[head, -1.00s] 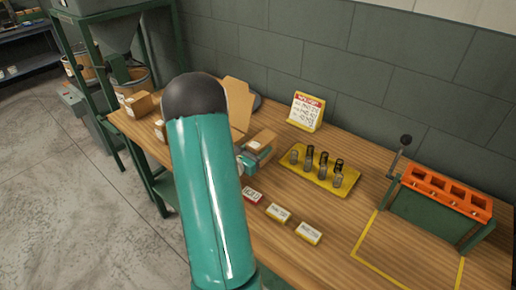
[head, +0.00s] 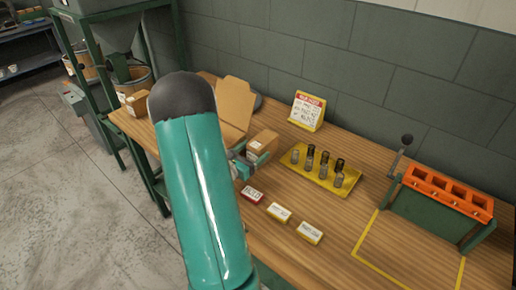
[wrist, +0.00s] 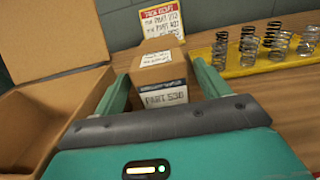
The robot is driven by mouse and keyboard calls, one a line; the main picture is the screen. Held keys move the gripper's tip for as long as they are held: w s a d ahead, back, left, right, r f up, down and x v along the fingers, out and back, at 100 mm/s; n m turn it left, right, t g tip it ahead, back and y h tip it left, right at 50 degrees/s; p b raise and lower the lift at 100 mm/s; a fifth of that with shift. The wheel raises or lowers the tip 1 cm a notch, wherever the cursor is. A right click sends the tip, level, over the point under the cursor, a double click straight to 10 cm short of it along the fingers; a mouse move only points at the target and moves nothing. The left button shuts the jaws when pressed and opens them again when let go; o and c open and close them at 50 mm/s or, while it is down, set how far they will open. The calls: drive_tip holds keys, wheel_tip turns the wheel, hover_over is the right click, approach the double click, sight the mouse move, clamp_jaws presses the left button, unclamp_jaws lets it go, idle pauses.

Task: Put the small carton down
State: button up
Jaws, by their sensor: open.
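The small carton (head: 263,144), a brown box with a white label on top, stands upright on the wooden bench beside the yellow tray. In the wrist view the carton (wrist: 160,97) shows a front label that seems to read "PART 530". My gripper (head: 250,158) is open at the carton's near side. In the wrist view the two teal fingers of my gripper (wrist: 160,76) stand to the left and right of the carton, with a gap showing on the right. The carton's underside is hidden from the wrist camera.
An open cardboard box (wrist: 48,38) with raised flaps (head: 236,100) is left of the carton. The yellow tray (head: 296,163) of springs is to the right. Small label cards (head: 279,212) lie in front. Another carton (head: 138,103) stands at the bench's left end. The yellow-outlined area (head: 395,262) is bare.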

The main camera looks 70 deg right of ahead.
drive_tip(key=v, duration=0.8)
drive_tip(key=shift+w+a, duration=0.15)
drive_tip(key=shift+a, duration=0.2)
drive_tip(key=shift+w+a+r+m, duration=0.15)
drive_tip(key=shift+a+r+m, duration=0.05)
drive_tip(key=shift+r+m, duration=0.15)
drive_tip(key=w+a+r+m+t+y, duration=0.2)
drive_tip(key=a+r+m+y, duration=0.1)
drive_tip(key=a, duration=0.6)
drive_tip(key=w+a+r+m+t+y, duration=0.2)
drive_tip(key=w+a+r+m+y, duration=0.1)
drive_tip(key=a, duration=0.7)
drive_tip(key=w+a+r+m+t+y, duration=0.2)
drive_tip(key=a+r+m+y, duration=0.2)
drive_tip(key=a, duration=0.5)
drive_tip(key=shift+a+r+m+y, duration=0.2)
drive_tip(key=shift+r+m+y, duration=0.25)
drive_tip(key=shift+m, duration=0.3)
drive_tip(key=shift+o, duration=0.5)
drive_tip(key=w+a+r+t+y, duration=0.1)
drive_tip(key=a+r+t+y, duration=0.1)
drive_tip(key=a, duration=0.6)
drive_tip(key=w+a+r+m+t+y, duration=0.1)
drive_tip(key=a+r+t+y, duration=0.2)
drive_tip(key=a, duration=0.4)
drive_tip(key=shift+a+r+t+y, duration=0.35)
drive_tip(key=shift+r+t, duration=0.45)
drive_tip(key=shift+r, duration=0.05)
drive_tip(key=shift+w, duration=0.1)
